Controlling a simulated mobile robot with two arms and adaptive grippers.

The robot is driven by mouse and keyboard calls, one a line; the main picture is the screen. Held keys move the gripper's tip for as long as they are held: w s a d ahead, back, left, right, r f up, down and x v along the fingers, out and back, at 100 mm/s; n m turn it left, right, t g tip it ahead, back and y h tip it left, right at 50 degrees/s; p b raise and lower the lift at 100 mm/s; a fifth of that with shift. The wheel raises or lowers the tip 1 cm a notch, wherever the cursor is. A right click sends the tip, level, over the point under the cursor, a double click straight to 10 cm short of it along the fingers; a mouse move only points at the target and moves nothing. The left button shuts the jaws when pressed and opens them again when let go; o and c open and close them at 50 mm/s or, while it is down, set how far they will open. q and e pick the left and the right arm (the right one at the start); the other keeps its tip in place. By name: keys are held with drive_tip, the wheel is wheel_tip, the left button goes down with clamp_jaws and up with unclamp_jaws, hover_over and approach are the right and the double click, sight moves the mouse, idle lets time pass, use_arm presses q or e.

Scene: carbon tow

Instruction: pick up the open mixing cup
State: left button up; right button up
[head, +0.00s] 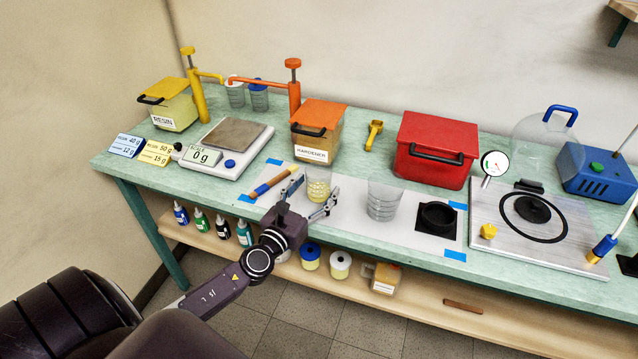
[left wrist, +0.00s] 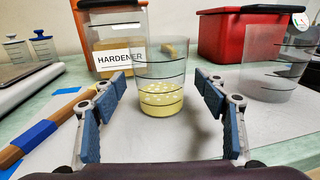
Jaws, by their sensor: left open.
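The open mixing cup is clear with dark level lines and a yellow, bubbly liquid at the bottom. It stands upright on the white sheet in the head view, the cup (head: 318,186) just beyond my left gripper (head: 308,199). In the left wrist view the cup (left wrist: 161,85) stands ahead, centred between the blue-padded fingers of the gripper (left wrist: 161,120). The fingers are open, with a gap on each side of the cup. A second clear cup (head: 384,200) stands to the right, apparently empty. My right gripper is not in view.
A wooden-handled brush (head: 270,183) lies close left of the gripper. The hardener container (head: 319,132) stands behind the cup, and a red box (head: 436,150) behind to the right. A black square piece (head: 437,218) lies right of the second cup. A scale (head: 222,147) stands left.

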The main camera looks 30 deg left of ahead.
use_arm(q)
drive_tip(key=shift+w, duration=0.9)
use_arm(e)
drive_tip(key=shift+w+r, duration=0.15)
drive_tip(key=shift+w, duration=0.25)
use_arm(q)
drive_tip(key=c, duration=1.3)
drive_tip(key=shift+r, duration=0.1)
